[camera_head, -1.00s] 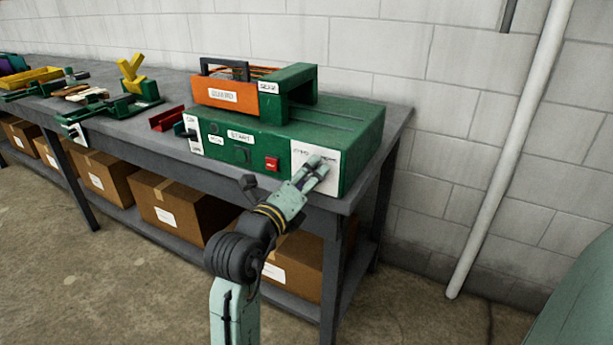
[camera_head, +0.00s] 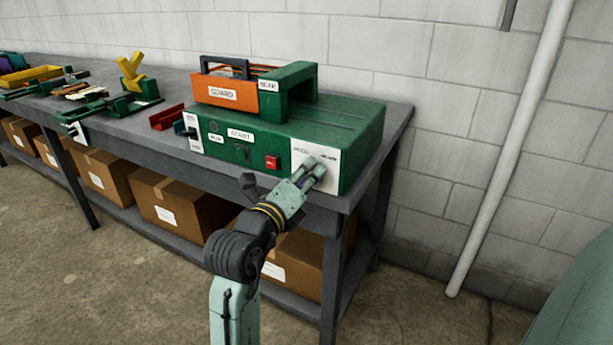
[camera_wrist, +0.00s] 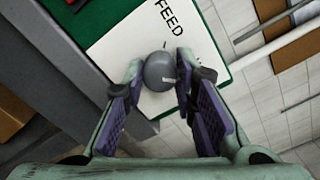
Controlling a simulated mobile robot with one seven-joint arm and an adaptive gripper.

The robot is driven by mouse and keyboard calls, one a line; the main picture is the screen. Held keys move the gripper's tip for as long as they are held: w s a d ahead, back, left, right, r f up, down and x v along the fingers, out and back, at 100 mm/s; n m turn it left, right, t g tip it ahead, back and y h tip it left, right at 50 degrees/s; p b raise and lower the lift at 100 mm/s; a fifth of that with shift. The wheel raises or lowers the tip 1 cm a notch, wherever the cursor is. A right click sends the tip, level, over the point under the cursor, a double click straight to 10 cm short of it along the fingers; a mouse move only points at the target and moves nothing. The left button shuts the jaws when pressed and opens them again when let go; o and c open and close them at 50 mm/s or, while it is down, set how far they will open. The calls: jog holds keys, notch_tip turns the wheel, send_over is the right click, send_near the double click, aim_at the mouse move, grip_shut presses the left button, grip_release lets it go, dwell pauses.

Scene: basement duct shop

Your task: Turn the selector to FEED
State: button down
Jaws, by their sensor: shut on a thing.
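The selector knob (camera_wrist: 158,74) is grey and round, on a white panel (camera_wrist: 112,46) at the right end of the green machine's front. The word FEED (camera_wrist: 168,16) is printed on the panel above the knob in the wrist view. A small pale mark shows on the knob's lower right; I cannot tell for sure which way the selector points. My gripper (camera_wrist: 160,82) has its two purple-padded fingers on either side of the knob, shut on it. In the head view my gripper (camera_head: 310,172) hides the knob.
The green machine (camera_head: 350,125) stands on a grey bench (camera_head: 398,118). A red button (camera_head: 272,162) and START label are left of the panel. An orange guard (camera_head: 224,93) sits on top. Boxes stand below; a pale pipe (camera_head: 510,150) runs along the wall.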

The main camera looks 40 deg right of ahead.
jog(key=n+b, duration=0.2)
jog(key=n, duration=0.1)
jog(key=shift+n, duration=0.4)
jog(key=n, duration=0.9)
jog(key=shift+r+g, duration=0.1)
jog(key=shift+g, duration=0.2)
jog(key=shift+w+n+p, duration=0.1)
jog(key=shift+n+p, duration=0.4)
jog(key=shift+n, duration=1.7)
jog(key=c, duration=1.3)
grip_release()
